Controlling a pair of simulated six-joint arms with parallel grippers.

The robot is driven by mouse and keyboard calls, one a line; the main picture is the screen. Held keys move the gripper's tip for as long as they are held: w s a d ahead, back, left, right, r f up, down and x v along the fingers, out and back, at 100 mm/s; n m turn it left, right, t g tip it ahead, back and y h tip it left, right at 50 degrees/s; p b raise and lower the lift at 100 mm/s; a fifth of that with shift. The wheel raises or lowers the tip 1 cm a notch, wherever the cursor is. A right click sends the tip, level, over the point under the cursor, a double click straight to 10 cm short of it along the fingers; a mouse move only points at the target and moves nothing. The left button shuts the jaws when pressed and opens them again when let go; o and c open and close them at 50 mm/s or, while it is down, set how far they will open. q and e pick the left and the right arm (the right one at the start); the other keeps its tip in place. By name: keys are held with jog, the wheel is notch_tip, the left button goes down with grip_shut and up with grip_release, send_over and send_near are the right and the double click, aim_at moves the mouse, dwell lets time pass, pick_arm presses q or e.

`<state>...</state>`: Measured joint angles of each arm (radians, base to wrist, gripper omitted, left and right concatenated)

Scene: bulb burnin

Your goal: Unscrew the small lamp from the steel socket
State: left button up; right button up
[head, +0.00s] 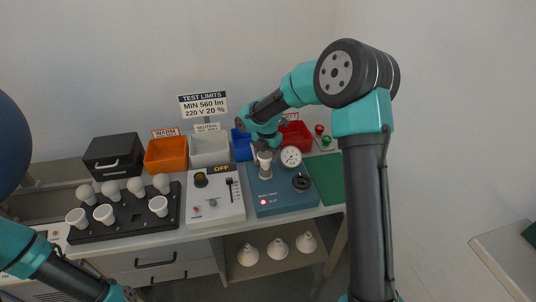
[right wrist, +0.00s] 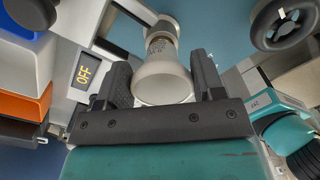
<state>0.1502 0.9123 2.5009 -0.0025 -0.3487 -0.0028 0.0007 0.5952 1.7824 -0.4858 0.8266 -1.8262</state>
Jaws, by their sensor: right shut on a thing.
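The small lamp (head: 265,158) is a pale, cone-shaped reflector lamp standing upright in the steel socket (head: 266,174) on the blue tester box. In the right wrist view the lamp (right wrist: 164,82) shows its wide face towards my palm, and its narrow end meets the metallic socket (right wrist: 161,26). My right gripper (head: 264,147) is above the lamp and shut on it. In the right wrist view the dark fingers of the gripper (right wrist: 161,75) are on either side of the lamp's wide rim. My left arm enters at the lower left of the head view; its gripper is out of frame.
The blue tester box (head: 285,204) carries a round dial (head: 291,156), a black knob (head: 301,182) and a lit red light. Left of it stand a white control box (head: 214,207) reading OFF and a black rack (head: 133,226) with several bulbs. Orange, grey, blue and red bins line the back.

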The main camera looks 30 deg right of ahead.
jog(key=n, duration=0.5)
jog(key=shift+w+a, duration=0.35)
jog(key=shift+w, duration=0.05)
jog(key=n, duration=0.5)
jog(key=shift+w+a+r, duration=0.1)
jog(key=shift+w+a, duration=0.05)
jog(key=shift+w, duration=0.2)
jog(key=o, duration=0.8)
jog(key=shift+s, duration=0.1)
jog(key=m, duration=0.5)
jog(key=shift+s+d, duration=0.35)
jog(key=m, duration=0.6)
jog(key=shift+s+d, duration=0.25)
jog(key=shift+s, duration=0.15)
jog(key=m, duration=0.6)
jog(key=shift+s+d, duration=0.25)
jog(key=shift+s, duration=0.1)
jog(key=m, duration=0.5)
jog(key=shift+s+d+m, duration=0.2)
jog(key=shift+s+m, duration=0.15)
jog(key=shift+m, duration=0.05)
